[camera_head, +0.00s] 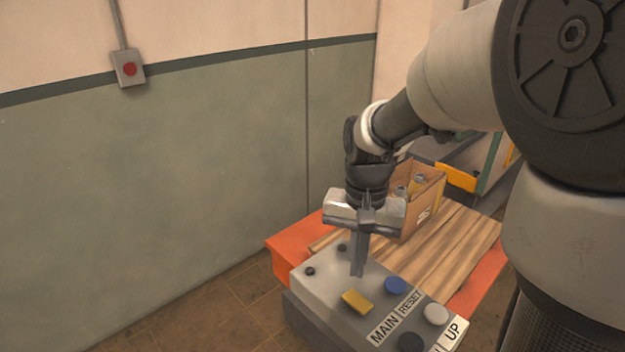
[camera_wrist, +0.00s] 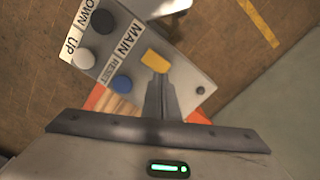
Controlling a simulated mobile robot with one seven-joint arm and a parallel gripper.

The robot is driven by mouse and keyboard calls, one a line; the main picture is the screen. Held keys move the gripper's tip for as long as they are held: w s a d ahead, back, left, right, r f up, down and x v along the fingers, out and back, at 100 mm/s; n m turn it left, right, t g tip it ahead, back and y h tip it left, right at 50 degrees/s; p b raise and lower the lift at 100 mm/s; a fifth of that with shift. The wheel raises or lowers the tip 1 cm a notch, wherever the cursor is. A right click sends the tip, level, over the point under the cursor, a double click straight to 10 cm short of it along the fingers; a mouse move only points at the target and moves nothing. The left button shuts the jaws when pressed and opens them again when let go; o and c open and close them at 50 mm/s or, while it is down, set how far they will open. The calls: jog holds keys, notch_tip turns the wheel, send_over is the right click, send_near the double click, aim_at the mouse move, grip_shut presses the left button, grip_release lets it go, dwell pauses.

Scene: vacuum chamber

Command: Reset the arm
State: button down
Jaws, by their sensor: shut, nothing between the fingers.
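My gripper (camera_head: 358,272) points down over the grey control panel (camera_head: 322,290), its fingers together and empty. In the wrist view my gripper (camera_wrist: 158,84) ends close to the yellow switch (camera_wrist: 155,61), beside the blue button (camera_wrist: 121,83). In the head view the yellow switch (camera_head: 357,301) and the blue button (camera_head: 395,285) sit in front of and to the right of the fingertips. The labels read MAIN and RESET. I cannot tell whether the fingertips touch the panel.
An open cardboard box (camera_head: 425,205) with bottles stands on a wooden pallet (camera_head: 455,245) behind the panel, with orange parts around it. A white button (camera_head: 436,314) and a dark button (camera_head: 411,342) are on the panel. A red wall button (camera_head: 129,69) is at the left. The floor at left is clear.

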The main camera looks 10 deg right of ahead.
jog(key=s+r+n+t+p, duration=0.2)
jog(key=s+r+n+t, duration=0.2)
jog(key=s+r, duration=0.7)
notch_tip(320, 180, up, 2)
jog(key=shift+s+r+n+t, duration=0.1)
jog(key=shift+s+n+t, duration=0.3)
jog(key=shift+t, duration=0.4)
jog(key=shift+w, duration=0.1)
